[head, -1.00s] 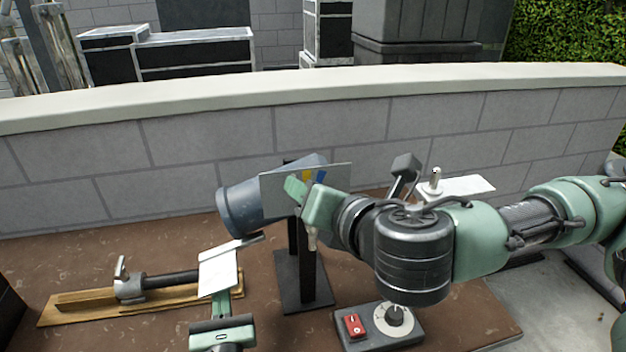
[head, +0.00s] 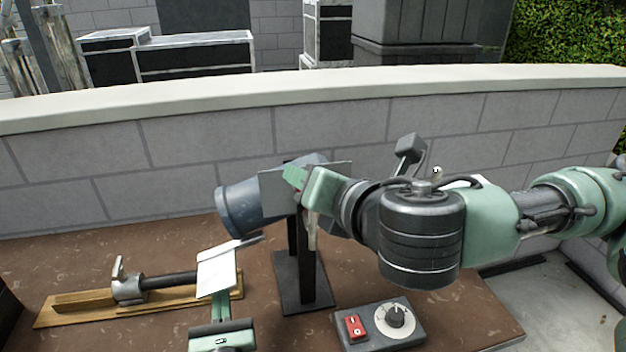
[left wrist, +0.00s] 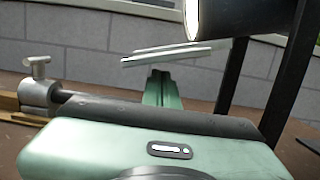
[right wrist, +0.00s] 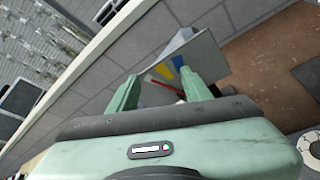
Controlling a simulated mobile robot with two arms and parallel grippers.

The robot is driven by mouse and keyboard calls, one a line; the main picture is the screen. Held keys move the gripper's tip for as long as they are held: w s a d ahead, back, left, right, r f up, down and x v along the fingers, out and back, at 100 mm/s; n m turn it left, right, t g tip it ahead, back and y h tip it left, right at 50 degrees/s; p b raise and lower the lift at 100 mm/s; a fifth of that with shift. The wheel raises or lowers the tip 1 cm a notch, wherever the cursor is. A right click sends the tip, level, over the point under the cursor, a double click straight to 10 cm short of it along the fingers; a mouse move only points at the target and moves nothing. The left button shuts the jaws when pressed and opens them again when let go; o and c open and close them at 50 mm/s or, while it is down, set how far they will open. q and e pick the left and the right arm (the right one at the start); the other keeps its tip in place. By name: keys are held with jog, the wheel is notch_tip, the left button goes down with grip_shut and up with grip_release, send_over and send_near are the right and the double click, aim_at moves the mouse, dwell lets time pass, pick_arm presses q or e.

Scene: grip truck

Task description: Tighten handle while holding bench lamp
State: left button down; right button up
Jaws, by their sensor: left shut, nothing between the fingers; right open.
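The bench lamp has a blue-grey cylindrical head (head: 240,208) on a black stand (head: 304,280). Its dark rim (left wrist: 228,14) shows at the top of the left wrist view. Whether the fingers surround any part is unclear.
A control box (head: 380,325) with a red switch and a dial sits at the bench's front. A clamp on a wooden board (head: 70,312) lies at left. A grey block wall (head: 330,125) runs behind. A grey plate (right wrist: 207,62) with yellow and blue marks is near my right fingers.

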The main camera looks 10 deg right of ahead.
aim_at(313, 222)
pick_arm(q)
jog(key=shift+f+b, duration=1.4)
jog(key=shift+f, duration=0.1)
pick_arm(e)
jog(key=shift+f, duration=1.55)
pick_arm(q)
jog(key=s+b, duration=0.2)
jog(key=s, duration=0.9)
jog(key=shift+s+f, duration=0.1)
jog(key=shift+s, duration=0.2)
pick_arm(e)
notch_tip(313, 222, down, 2)
jog(key=shift+f, duration=0.1)
pick_arm(q)
jog(key=shift+s, duration=0.7)
pick_arm(e)
jog(key=shift+f, duration=0.1)
